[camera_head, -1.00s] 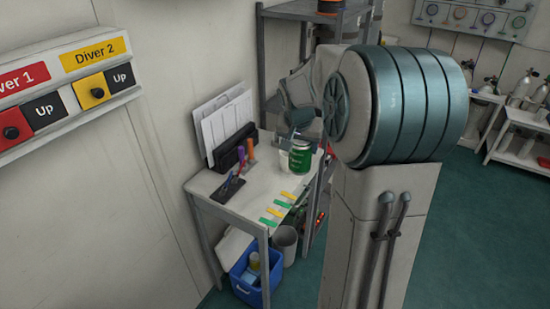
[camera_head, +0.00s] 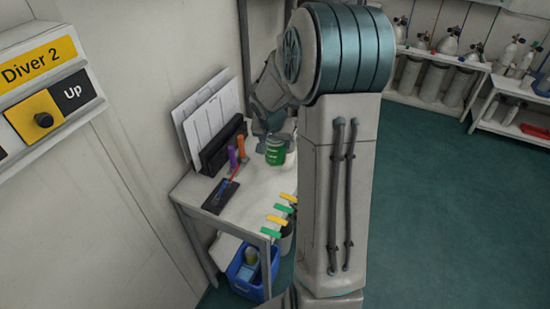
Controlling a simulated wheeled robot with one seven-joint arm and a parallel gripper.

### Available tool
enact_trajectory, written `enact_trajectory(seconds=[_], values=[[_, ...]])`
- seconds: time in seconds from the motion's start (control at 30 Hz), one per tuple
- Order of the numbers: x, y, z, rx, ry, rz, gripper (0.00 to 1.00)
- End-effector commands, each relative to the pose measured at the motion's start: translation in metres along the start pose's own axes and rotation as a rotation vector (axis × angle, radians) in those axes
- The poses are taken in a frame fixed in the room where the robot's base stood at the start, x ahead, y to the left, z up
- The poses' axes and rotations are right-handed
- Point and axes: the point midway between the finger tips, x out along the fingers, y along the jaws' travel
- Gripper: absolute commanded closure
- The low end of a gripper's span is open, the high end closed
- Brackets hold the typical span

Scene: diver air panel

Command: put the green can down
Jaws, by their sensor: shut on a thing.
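The green can (camera_head: 275,151) is upright at the far right part of the small white table (camera_head: 225,228). My gripper (camera_head: 273,138) is above it and shut on its upper part, with the fingers partly hidden by my own arm. I cannot tell whether the can's base touches the tabletop or is slightly above it.
A black file holder with white papers (camera_head: 206,125) stands along the table's back. Orange and purple items (camera_head: 238,155) stand near it, and a black tray (camera_head: 221,196) lies in front. Coloured strips (camera_head: 279,220) line the right edge. A blue crate (camera_head: 243,280) sits below.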

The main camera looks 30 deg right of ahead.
Motion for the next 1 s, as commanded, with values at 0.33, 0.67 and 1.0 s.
enact_trajectory(seconds=[0.33,0.67,1.0], values=[[0.038,-0.001,0.016,-0.003,0.0,0.0,0.75],[0.069,-0.001,0.029,-0.002,0.002,-0.002,0.75],[0.072,-0.001,0.03,-0.001,0.001,-0.001,0.39]])
